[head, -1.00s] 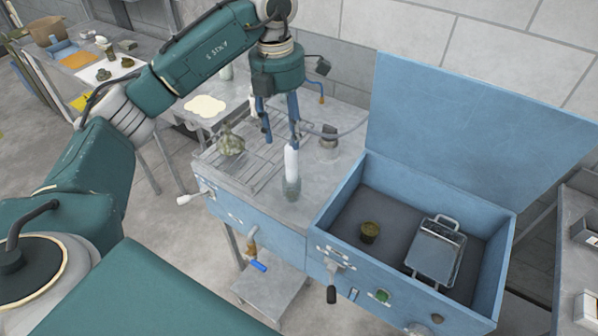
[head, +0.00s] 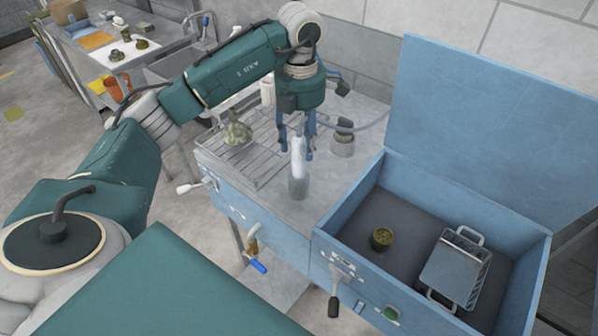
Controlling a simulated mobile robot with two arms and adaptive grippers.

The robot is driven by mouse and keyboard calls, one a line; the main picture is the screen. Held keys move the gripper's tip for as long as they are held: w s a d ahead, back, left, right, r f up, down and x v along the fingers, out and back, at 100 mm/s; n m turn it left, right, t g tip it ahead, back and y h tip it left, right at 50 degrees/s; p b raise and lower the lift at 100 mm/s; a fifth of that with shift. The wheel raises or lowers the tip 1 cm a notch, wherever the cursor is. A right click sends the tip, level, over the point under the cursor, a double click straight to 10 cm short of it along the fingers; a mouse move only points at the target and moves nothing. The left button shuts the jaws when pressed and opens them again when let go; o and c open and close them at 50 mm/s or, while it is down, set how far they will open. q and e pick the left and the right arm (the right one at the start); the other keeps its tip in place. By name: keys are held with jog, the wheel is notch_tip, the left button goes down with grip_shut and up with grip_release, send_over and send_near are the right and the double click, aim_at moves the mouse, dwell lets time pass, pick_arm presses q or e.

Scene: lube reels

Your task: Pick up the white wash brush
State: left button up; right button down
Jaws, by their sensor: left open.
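The white wash brush (head: 299,155) stands upright in a clear, glass-like cup (head: 299,186) on the metal counter, to the left of the blue bin. My left gripper (head: 297,148) points down with its blue fingers open. The fingers are around or just behind the upper part of the brush in the picture; I cannot tell whether they touch it. My right gripper is not in view.
An open blue bin (head: 345,218) with a raised lid (head: 490,115) holds a wire basket (head: 456,268) and a brown-green round part (head: 382,239). A greenish part (head: 238,130) sits on the slatted rack at left. A grey cylindrical fitting (head: 343,140) with a hose stands behind the brush.

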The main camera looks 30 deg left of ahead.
aim_at(298, 160)
pick_arm(q)
jog(key=f+p, duration=0.2)
jog(key=f, duration=0.1)
jog(key=f+p, duration=0.1)
jog(key=f, duration=0.1)
jog(key=shift+s+f, duration=0.25)
jog(key=shift+s, duration=0.1)
jog(key=shift+f, duration=0.25)
grip_shut()
